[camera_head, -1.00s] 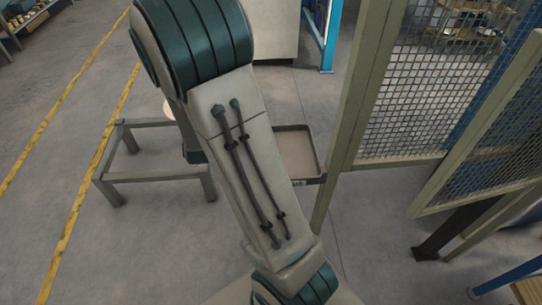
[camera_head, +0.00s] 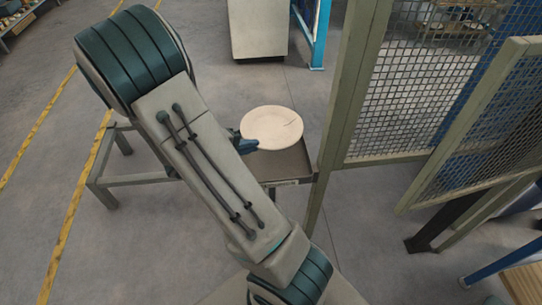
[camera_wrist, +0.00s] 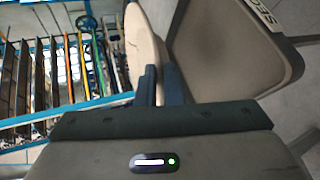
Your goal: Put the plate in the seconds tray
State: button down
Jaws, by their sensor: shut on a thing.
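A round cream plate (camera_head: 272,128) with a dark mark on its face is held at its left edge by my gripper (camera_head: 249,146). In the wrist view the plate (camera_wrist: 146,42) shows nearly edge-on, with the blue-grey fingers (camera_wrist: 160,85) shut on its near rim. The shallow grey-brown tray (camera_head: 292,163) lies below the plate in the head view, which hides its far part. In the wrist view the tray (camera_wrist: 225,50) is to the right of the plate, with a label partly reading "SEC". The plate appears apart from the tray; its exact height is unclear.
A grey metal stand (camera_head: 100,185) is left of the tray, partly behind my arm. A green post (camera_head: 345,100) and mesh fence (camera_head: 410,110) rise close on the tray's right. A rack of upright boards (camera_wrist: 50,70) shows in the wrist view.

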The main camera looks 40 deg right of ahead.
notch_tip(320, 180, down, 10)
jog(key=shift+s+r+b, duration=0.1)
jog(key=shift+s+b, duration=0.05)
jog(key=shift+b, duration=0.9)
jog(key=c, duration=1.8)
grip_release()
jog(key=shift+f, duration=0.2)
jog(key=shift+c, duration=0.2)
jog(key=shift+r, duration=0.1)
